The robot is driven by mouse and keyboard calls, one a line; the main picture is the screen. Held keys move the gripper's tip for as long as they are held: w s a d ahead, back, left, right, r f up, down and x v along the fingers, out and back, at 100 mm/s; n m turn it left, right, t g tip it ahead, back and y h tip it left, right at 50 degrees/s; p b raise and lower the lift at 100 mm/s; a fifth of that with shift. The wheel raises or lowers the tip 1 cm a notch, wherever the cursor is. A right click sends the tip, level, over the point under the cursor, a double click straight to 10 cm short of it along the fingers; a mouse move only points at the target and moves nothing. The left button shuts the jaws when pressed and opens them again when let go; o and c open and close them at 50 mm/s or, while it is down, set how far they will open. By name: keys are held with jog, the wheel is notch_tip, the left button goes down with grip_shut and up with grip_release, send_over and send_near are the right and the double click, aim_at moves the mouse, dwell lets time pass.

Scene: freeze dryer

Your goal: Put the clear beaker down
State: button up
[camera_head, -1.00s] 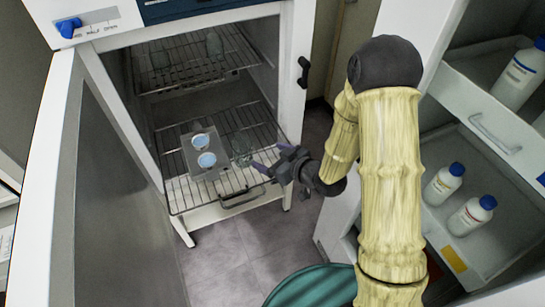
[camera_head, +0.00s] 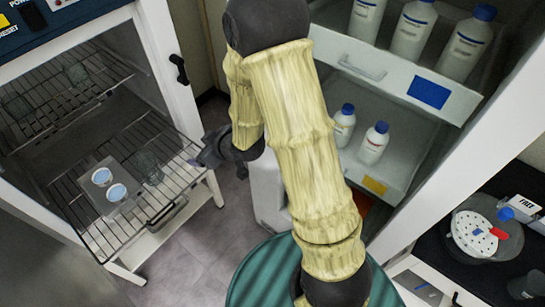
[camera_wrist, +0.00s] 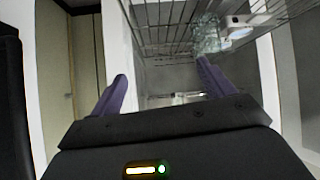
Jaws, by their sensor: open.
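A clear beaker (camera_head: 150,167) stands on the pulled-out lower wire rack (camera_head: 95,228) of the open freeze dryer, to the right of a grey tray with two blue-topped round items. It also shows in the wrist view (camera_wrist: 208,40), near the tip of the right finger. My gripper (camera_head: 197,160) is at the rack's right edge, to the right of the beaker. In the wrist view my gripper (camera_wrist: 162,78) has its two purple fingers wide apart with nothing between them. Whether the right finger touches the beaker is hard to tell.
The grey tray (camera_head: 124,208) lies on the same rack. Clear glassware (camera_head: 78,74) stands on the upper rack. The dryer's white door frame (camera_head: 172,70) stands close to my gripper. A teal round top (camera_head: 262,270) is in front.

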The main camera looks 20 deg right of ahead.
jog(key=s+d+r+m+g+h, duration=0.1)
jog(key=s+d+r+m+h, duration=0.15)
jog(key=d, duration=0.35)
jog(key=s+d+r+m+g+h, duration=0.1)
jog(key=s+d+r+m+h, duration=0.15)
jog(key=d, duration=0.25)
jog(key=s+d+r+m+g+h, duration=0.1)
jog(key=s+d+r+m+g, duration=0.1)
jog(key=s, duration=0.8)
jog(key=shift+d+r+m+g, duration=0.2)
jog(key=shift+d+m+g, duration=0.6)
jog(key=shift+d, duration=0.4)
